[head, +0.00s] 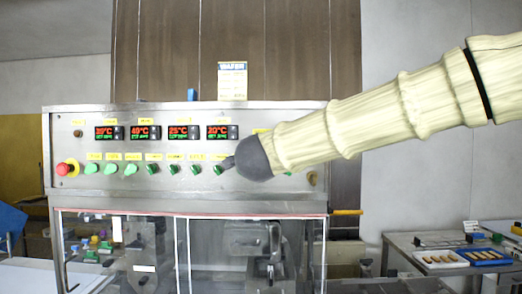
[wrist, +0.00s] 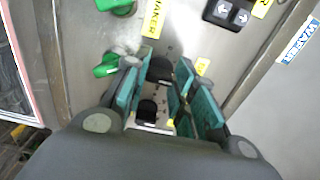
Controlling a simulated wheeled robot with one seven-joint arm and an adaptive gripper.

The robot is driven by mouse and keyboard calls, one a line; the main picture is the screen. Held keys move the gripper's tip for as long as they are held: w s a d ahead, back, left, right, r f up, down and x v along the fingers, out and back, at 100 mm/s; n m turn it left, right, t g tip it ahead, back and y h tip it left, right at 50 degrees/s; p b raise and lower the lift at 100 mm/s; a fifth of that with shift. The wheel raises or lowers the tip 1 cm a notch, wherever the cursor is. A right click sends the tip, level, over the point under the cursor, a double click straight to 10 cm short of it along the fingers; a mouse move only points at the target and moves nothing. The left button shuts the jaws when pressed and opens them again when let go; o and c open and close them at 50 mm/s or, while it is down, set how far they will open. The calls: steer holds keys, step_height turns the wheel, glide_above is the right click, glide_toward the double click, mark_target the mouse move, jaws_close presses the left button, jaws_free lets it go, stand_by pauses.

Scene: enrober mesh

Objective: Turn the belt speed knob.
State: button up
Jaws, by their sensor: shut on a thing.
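In the wrist view my gripper (wrist: 163,76) has its teal-padded fingers on either side of a black knob (wrist: 159,69) on the steel panel and is shut on it. Small dial marks show around this knob. A second dark knob-like part (wrist: 147,108) shows lower between the fingers. No readable label names the gripped knob, so I cannot confirm that it is the belt speed knob. In the head view my arm reaches in from the right to the control panel (head: 70,190), and its dark end hides the fingertips and the knob.
A green knob (wrist: 107,66) sits just left of the fingers. In the head view, a red emergency button (head: 64,169), several green knobs and temperature displays (head: 140,132) line the panel. A clear-fronted housing lies below. A side table with trays (head: 440,259) stands at right.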

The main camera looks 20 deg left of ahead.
stand_by(0.3)
steer(key=o, duration=1)
steer(key=shift+s, duration=0.1)
steer(key=v, duration=1.2)
